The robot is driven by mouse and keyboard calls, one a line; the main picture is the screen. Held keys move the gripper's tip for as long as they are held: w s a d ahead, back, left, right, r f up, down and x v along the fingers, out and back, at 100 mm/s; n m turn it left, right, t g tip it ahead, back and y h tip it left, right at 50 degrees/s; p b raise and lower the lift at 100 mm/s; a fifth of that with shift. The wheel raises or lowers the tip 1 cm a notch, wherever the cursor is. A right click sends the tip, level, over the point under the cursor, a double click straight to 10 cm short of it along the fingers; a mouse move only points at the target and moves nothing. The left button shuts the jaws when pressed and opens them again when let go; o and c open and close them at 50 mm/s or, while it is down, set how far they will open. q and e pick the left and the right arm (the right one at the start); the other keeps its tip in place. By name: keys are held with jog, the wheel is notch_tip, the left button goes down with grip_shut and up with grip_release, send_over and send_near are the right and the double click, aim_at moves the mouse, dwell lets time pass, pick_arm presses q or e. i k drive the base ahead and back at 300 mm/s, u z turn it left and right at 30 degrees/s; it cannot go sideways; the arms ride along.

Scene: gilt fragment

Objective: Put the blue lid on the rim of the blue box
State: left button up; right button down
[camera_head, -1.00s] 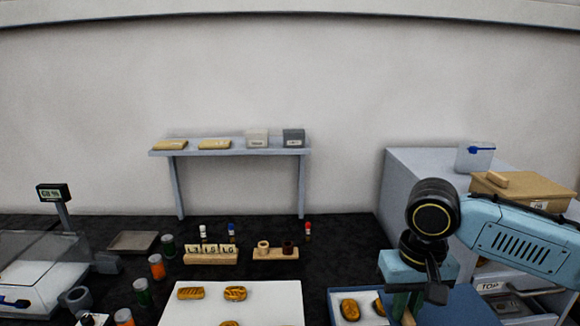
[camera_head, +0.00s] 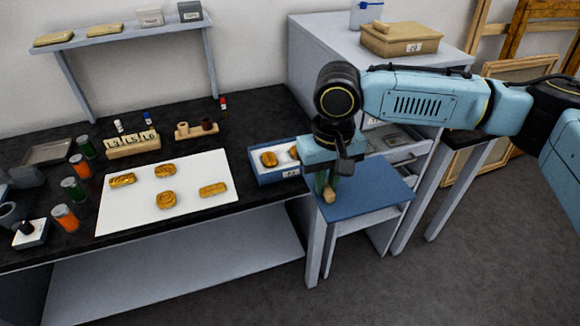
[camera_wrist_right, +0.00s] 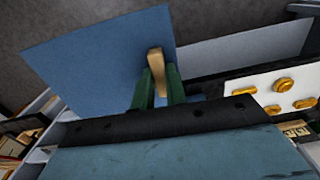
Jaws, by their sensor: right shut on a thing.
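The blue box (camera_head: 263,177) sits at the right end of the black worktop, open on top, with gilt pieces inside. The flat blue panel that looks like the lid (camera_head: 375,192) lies level to its right; it also shows in the wrist view (camera_wrist_right: 95,55). My right gripper (camera_head: 325,185) points down at the panel's left part. Its green fingers (camera_wrist_right: 158,88) are shut on a wooden handle (camera_head: 329,196), seen also in the wrist view (camera_wrist_right: 157,62). I cannot tell whether the panel touches the pale stand under it. My left gripper is out of view.
A white board (camera_head: 140,205) with several gilt pieces lies left of the box. Jars (camera_head: 75,188) and small wooden racks (camera_head: 133,146) stand farther left and behind. A grey cabinet (camera_head: 310,60) with a cardboard box (camera_head: 405,40) rises behind my right arm. Open floor lies at front right.

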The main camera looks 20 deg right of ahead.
aim_at(284, 152)
jog(key=u, duration=1.25)
jog(key=i, duration=0.6)
jog(key=z, duration=0.8)
jog(key=i, duration=0.5)
jog(key=z, duration=0.55)
